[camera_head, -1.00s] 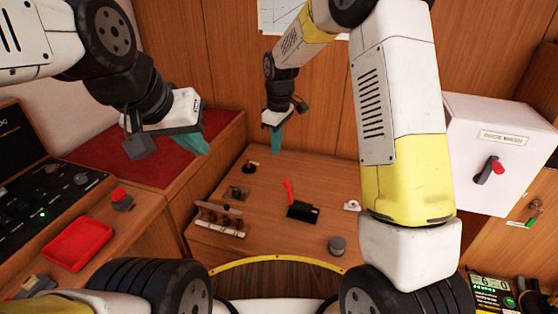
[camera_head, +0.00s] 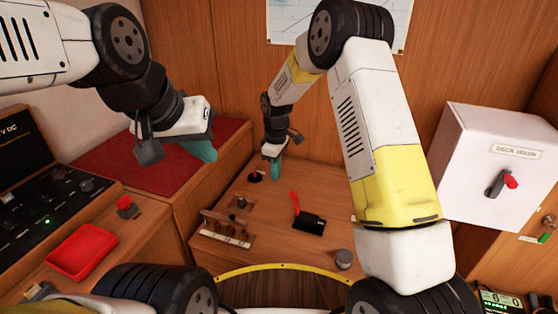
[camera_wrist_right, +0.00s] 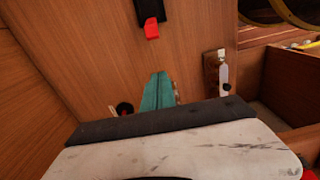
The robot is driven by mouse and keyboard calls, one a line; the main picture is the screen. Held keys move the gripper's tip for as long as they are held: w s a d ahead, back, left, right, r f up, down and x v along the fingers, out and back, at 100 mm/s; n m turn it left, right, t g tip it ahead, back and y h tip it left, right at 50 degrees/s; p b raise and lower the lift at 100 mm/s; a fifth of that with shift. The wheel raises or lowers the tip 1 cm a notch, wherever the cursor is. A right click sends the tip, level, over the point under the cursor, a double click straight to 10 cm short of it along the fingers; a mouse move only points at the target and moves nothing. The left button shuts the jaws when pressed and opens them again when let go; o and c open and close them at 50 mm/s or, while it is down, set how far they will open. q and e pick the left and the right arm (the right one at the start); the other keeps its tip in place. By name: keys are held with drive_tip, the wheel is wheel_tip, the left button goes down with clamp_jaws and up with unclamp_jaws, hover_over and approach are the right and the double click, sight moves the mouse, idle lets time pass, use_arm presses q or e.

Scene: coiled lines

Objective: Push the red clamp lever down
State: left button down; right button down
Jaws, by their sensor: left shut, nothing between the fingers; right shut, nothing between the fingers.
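The red clamp lever (camera_head: 295,203) stands up, slightly tilted, from its black base (camera_head: 310,224) on the wooden bench top. In the right wrist view the red lever (camera_wrist_right: 152,29) and black base (camera_wrist_right: 150,8) show at the top, beyond the fingers. My right gripper (camera_head: 275,170) is shut and empty, behind and left of the lever and apart from it. Its teal fingers show in the right wrist view (camera_wrist_right: 159,92). My left gripper (camera_head: 203,151) is shut and empty, over the red-topped surface to the left.
A small black-based knob (camera_head: 256,176) is near my right gripper. A grey cylinder (camera_head: 344,259) sits front right. A white box (camera_head: 500,165) with a red-tipped switch hangs at right. A red tray (camera_head: 82,251) lies left.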

sight(295, 203)
drive_tip(key=s+d+f, duration=0.1)
drive_tip(key=d+f, duration=0.2)
drive_tip(key=f, duration=0.2)
drive_tip(key=shift+s+d+f, duration=0.15)
drive_tip(key=shift+d, duration=0.1)
drive_tip(key=shift+d, duration=0.1)
idle(0.3)
